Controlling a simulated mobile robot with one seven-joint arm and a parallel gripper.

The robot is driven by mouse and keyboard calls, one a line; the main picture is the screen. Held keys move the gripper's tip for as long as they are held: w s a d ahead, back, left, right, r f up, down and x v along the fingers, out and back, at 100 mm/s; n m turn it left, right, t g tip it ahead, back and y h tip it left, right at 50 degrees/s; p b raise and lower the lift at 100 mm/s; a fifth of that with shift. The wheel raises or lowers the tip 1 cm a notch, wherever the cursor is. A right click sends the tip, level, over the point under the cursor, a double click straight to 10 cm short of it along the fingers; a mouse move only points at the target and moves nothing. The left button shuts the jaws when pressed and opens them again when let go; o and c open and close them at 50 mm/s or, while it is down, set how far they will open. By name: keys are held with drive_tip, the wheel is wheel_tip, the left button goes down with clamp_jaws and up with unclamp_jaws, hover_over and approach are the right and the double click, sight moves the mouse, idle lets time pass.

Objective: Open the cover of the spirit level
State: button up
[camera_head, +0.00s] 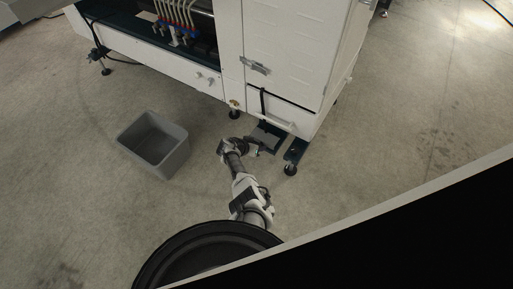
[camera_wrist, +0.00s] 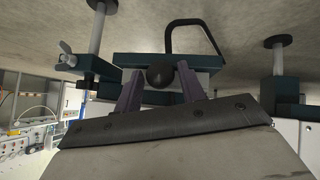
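I cannot clearly make out a spirit level or its cover in either view. In the wrist view my gripper (camera_wrist: 160,76) has its two purple-grey fingers apart, one on each side of a dark round knob (camera_wrist: 160,75). The knob sits in front of a dark teal bar (camera_wrist: 135,59) with a pale block at its right. A black bent handle (camera_wrist: 196,22) rises behind the bar. I cannot tell whether the fingers touch the knob. In the head view my gripper (camera_head: 257,151) is low, beside a dark plate (camera_head: 268,137) at the machine's lower edge.
The white machine (camera_head: 285,50) stands close above my gripper. Its levelling foot (camera_head: 290,169) is to the right; feet also show in the wrist view, left (camera_wrist: 98,28) and right (camera_wrist: 278,58). A grey bin (camera_head: 154,146) stands left of my arm. Open concrete floor lies around.

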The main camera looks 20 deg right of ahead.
clamp_jaws()
